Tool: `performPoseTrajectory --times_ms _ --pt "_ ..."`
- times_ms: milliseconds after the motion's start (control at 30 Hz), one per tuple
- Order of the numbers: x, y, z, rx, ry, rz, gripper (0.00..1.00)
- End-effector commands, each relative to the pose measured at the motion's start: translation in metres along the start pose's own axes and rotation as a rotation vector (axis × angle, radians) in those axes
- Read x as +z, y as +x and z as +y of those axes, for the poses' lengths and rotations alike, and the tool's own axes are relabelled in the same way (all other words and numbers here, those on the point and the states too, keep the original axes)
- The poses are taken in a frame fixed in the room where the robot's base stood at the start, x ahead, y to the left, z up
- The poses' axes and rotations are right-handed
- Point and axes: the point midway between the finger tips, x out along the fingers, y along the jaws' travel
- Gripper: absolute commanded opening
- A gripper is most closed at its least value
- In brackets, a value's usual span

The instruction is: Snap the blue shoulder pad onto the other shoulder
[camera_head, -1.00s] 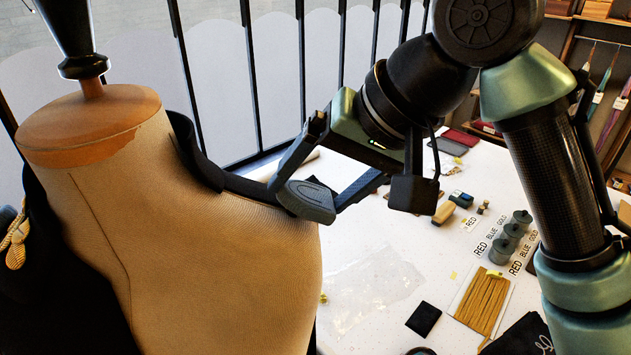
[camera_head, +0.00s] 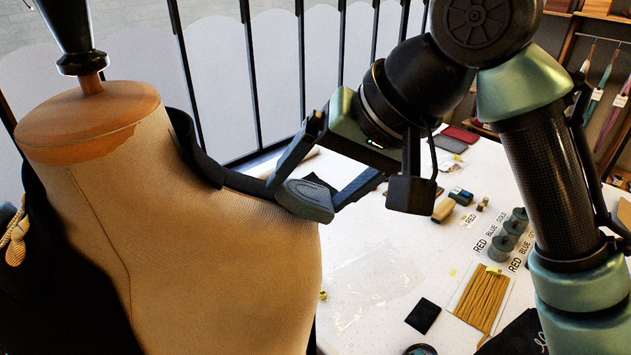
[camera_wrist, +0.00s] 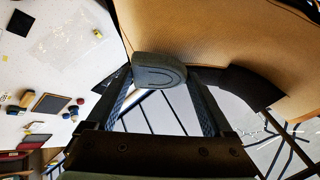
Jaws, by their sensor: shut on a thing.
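My gripper (camera_head: 305,196) is shut on a blue-grey shoulder pad (camera_head: 304,199) with a curved line on its face. The pad is at the right shoulder of the tan dress form (camera_head: 230,265), at the end of a dark strap (camera_head: 245,184) that runs down from the neck. In the wrist view the pad (camera_wrist: 159,70) lies between the finger ends, up against the form's tan surface (camera_wrist: 215,35). I cannot tell whether it is fastened to the strap. The form's far left shoulder is dark, with a gold tassel (camera_head: 15,240) at the left edge.
A white table (camera_head: 380,240) stands to the right, with small spools (camera_head: 515,225), word labels, a card of gold cord (camera_head: 482,300), a black square (camera_head: 423,316) and clear film (camera_head: 370,285). Black railings (camera_head: 300,70) stand behind the form.

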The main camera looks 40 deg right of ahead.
Motion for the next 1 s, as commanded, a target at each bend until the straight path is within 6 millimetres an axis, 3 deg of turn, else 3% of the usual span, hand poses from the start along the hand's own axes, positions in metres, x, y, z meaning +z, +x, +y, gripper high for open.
performPoseTrajectory --times_ms 967,1000 --pt "0.0043 0.01 0.0002 0.001 0.0 -0.002 0.37" --pt "0.0044 0.0101 0.0002 0.001 0.0 -0.002 0.93"
